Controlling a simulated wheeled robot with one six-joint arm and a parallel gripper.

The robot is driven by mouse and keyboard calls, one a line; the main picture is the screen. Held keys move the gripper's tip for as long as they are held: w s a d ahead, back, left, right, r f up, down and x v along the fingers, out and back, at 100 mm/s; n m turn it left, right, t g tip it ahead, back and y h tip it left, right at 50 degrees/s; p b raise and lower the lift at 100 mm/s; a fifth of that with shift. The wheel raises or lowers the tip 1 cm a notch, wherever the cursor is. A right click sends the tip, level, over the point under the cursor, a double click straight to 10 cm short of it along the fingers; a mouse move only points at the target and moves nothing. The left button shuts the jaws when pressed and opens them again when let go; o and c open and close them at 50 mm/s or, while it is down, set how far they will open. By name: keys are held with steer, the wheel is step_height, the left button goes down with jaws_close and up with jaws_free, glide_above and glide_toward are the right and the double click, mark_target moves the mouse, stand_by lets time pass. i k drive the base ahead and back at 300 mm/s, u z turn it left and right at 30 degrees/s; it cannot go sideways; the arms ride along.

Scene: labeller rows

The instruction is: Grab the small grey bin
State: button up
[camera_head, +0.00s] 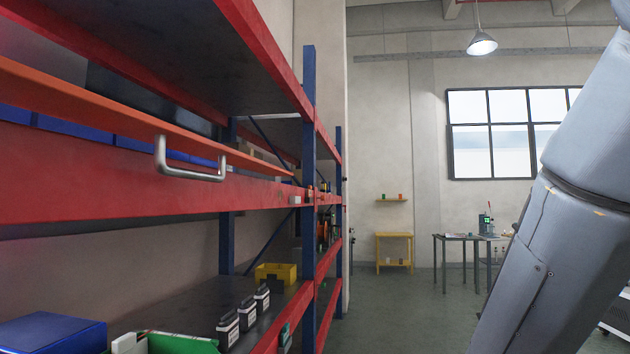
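I cannot make out a small grey bin for certain in the head view. A large dark grey shape (125,92) sits on the middle shelf level, partly hidden behind an orange panel; I cannot tell what it is. Several small dark containers (228,328) with white labels stand in a row on the lower shelf. My grey arm crosses the right side of the view. My gripper is out of view.
A red and blue rack (309,150) fills the left side, with a metal handle (190,174) on its orange panel (60,92). The lower shelf holds a yellow crate (275,273) and a blue box (50,333). Open floor (415,305) leads to a table (468,238).

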mark_target(278, 179)
steer(key=z, duration=0.55)
steer(key=i, duration=2.65)
steer(key=u, duration=2.1)
